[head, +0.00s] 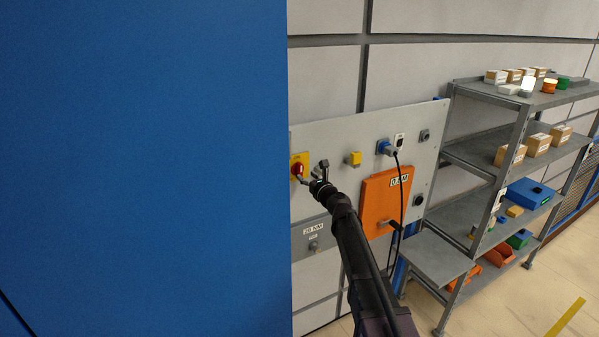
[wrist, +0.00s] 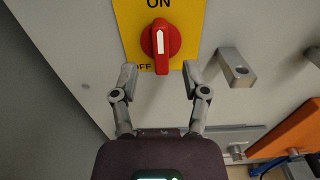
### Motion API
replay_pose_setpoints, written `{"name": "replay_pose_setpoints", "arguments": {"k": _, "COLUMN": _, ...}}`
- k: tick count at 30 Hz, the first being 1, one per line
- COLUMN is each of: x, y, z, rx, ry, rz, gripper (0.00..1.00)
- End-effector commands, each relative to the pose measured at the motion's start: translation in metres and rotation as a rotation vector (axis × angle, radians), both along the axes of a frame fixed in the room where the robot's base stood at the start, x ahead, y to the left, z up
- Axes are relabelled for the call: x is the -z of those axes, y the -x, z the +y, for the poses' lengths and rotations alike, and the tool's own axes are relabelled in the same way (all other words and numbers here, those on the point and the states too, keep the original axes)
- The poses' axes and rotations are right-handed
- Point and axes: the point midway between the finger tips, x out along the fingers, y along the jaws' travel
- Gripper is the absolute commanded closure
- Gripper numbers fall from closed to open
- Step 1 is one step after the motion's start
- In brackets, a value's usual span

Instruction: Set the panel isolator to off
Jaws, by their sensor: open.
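The panel isolator is a red rotary knob (wrist: 161,41) with a white pointer line, on a yellow plate (wrist: 126,24). In the wrist view "ON" is above the knob and "OFF" at the plate's lower left, partly covered by a finger. The white line stands upright, in line with "ON". My gripper (wrist: 159,73) is open and empty, its fingertips on either side just below the knob; contact cannot be made out. In the head view the isolator (head: 298,169) sits at the panel's left edge, with my gripper (head: 311,178) close to it.
A grey bracket-like handle (wrist: 236,67) juts out right of the isolator. The panel (head: 342,135) also carries a yellow block (head: 353,158), an orange door (head: 385,203) and a cabled plug (head: 386,148). A blue wall (head: 140,170) fills the left; shelving (head: 480,210) stands at right.

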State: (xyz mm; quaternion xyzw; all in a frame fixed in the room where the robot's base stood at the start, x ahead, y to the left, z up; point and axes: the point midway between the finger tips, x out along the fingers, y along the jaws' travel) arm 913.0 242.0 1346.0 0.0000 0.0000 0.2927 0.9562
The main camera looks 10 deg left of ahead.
Motion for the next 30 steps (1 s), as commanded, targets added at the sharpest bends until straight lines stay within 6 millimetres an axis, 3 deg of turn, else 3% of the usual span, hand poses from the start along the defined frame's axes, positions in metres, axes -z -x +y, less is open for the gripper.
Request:
{"name": "replay_pose_setpoints", "arguments": {"k": 3, "x": 0.000, "y": -0.018, "z": 0.011, "rx": -0.001, "ry": 0.000, "rz": 0.000, "gripper": 0.41}}
{"name": "replay_pose_setpoints", "arguments": {"k": 9, "x": 0.000, "y": -0.034, "z": 0.022, "rx": 0.000, "ry": 0.000, "rz": 0.000, "gripper": 0.41}}
{"name": "replay_pose_setpoints", "arguments": {"k": 24, "x": 0.000, "y": -0.041, "z": 0.027, "rx": 0.001, "ry": 0.000, "rz": 0.000, "gripper": 0.41}}
{"name": "replay_pose_setpoints", "arguments": {"k": 26, "x": 0.000, "y": -0.041, "z": 0.027, "rx": 0.001, "ry": 0.000, "rz": 0.000, "gripper": 0.56}}
{"name": "replay_pose_setpoints", "arguments": {"k": 30, "x": 0.000, "y": -0.041, "z": 0.027, "rx": 0.001, "ry": 0.000, "rz": 0.000, "gripper": 0.98}}
